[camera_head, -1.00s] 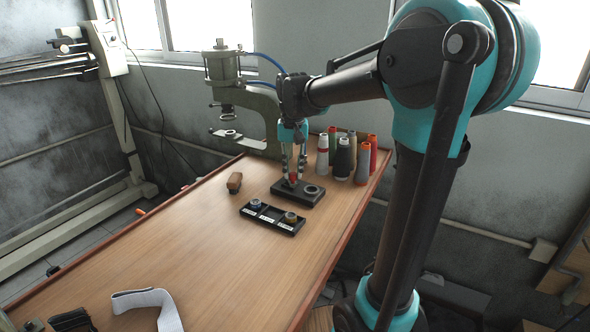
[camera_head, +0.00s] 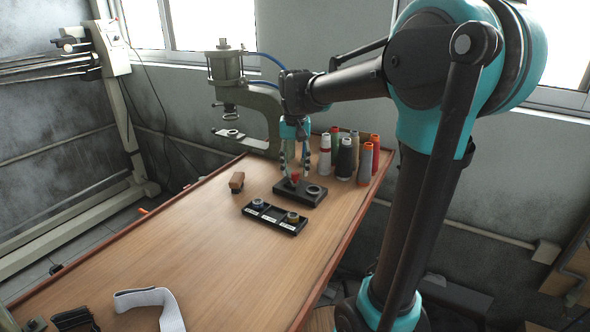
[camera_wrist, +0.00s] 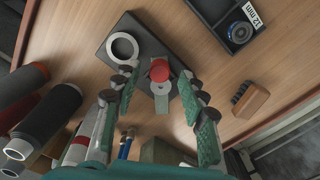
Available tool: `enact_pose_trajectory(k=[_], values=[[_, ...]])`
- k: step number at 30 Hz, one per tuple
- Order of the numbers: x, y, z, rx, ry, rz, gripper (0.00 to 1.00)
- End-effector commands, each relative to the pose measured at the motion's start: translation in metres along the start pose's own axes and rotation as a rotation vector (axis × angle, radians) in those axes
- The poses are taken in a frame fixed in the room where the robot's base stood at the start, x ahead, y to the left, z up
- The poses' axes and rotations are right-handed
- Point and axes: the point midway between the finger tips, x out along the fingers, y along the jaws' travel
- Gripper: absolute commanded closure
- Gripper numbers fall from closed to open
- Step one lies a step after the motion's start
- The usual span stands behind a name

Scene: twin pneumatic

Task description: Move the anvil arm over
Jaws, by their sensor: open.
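A black block (camera_head: 302,194) lies on the table, with a light metal ring on its right part and a red knob (camera_head: 295,176) on its left. In the wrist view the red knob (camera_wrist: 160,70) tops a grey lever-like piece (camera_wrist: 163,98) at the edge of the black block (camera_wrist: 150,45); the metal ring (camera_wrist: 122,47) is beside it. I cannot tell for sure whether this piece is the anvil arm. My gripper (camera_head: 296,171) points down over the block; in the wrist view my gripper (camera_wrist: 158,78) is open, its fingers spread either side of the knob.
A grey press (camera_head: 262,107) stands behind. Thread spools (camera_head: 346,158) crowd close to the right of the block. A black tray (camera_head: 275,217) with round parts lies in front, and a small brown block (camera_head: 237,181) to the left. The table (camera_head: 190,250) is clear in the middle.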

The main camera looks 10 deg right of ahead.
Motion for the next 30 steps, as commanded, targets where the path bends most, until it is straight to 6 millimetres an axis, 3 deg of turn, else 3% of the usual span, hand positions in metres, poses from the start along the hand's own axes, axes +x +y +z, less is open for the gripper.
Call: enact_pose_trajectory(k=[16,21,30], values=[[-0.097,0.0,0.0,0.0,0.0,0.0,0.58],[-0.111,0.0,0.0,0.0,0.0,0.0,0.58],[-0.113,0.0,0.0,0.0,0.0,0.0,0.58]])
